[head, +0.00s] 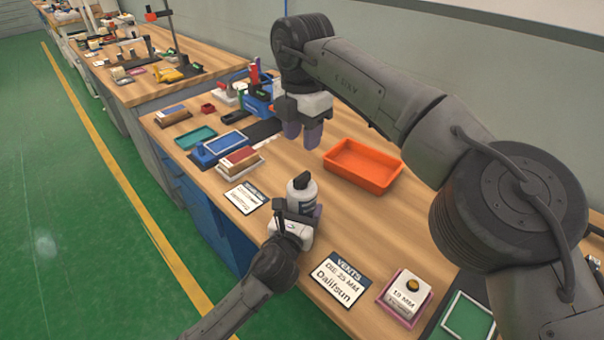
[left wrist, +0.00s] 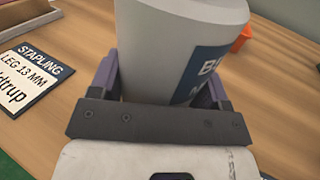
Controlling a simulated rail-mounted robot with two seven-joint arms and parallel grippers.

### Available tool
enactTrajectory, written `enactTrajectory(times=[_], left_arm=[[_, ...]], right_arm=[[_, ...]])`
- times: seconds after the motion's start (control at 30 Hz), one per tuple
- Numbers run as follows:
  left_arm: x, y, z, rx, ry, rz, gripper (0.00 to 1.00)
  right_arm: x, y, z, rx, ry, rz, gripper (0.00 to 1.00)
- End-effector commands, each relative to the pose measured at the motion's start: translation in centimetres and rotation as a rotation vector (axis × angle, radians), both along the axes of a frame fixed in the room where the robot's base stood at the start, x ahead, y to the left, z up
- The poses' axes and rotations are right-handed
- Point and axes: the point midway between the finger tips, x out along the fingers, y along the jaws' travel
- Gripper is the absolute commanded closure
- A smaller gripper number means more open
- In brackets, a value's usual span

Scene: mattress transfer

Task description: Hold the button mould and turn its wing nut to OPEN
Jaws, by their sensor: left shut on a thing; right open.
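The button mould (head: 300,196) is a pale grey cylinder with a dark label, standing near the front edge of the bench. A black piece, apparently its wing nut (head: 302,179), sits on top. My left gripper (head: 297,212) is shut around the mould's body from the front. In the left wrist view the mould (left wrist: 180,40) stands between both purple fingers, its label partly hidden and its top out of frame. My right gripper (head: 303,136) is open and empty, pointing down, above and behind the mould. The wing nut's marking is too small to read.
An orange tray (head: 362,167) lies right of the mould. Label cards, one reading VENTS (head: 339,281), lie along the front edge. A pink-edged block (head: 406,297) marked 19 MM is at right. Blue and teal trays (head: 197,138) stand at left.

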Motion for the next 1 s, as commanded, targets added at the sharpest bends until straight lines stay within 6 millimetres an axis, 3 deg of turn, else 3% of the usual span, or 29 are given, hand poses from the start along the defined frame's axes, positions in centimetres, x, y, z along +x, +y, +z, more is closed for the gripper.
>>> enactTrajectory(times=[0.3, 0.5, 0.7, 1.0], left_arm=[[0.0, 0.0, 0.2, -0.001, -0.004, -0.001, 0.76], [0.0, 0.0, 0.2, -0.001, -0.004, -0.001, 0.76], [0.0, 0.0, 0.2, -0.001, -0.004, -0.001, 0.76], [0.0, 0.0, 0.2, -0.001, -0.004, -0.001, 0.76]], right_arm=[[-0.1, 0.0, -5.7, -0.001, 0.005, 0.003, 0.60], [-0.1, 0.0, -8.4, 0.000, 0.003, 0.001, 0.60], [-0.1, 0.0, -9.9, 0.001, 0.002, 0.001, 0.60], [-0.1, 0.0, -10.4, 0.001, 0.001, 0.001, 0.60]])
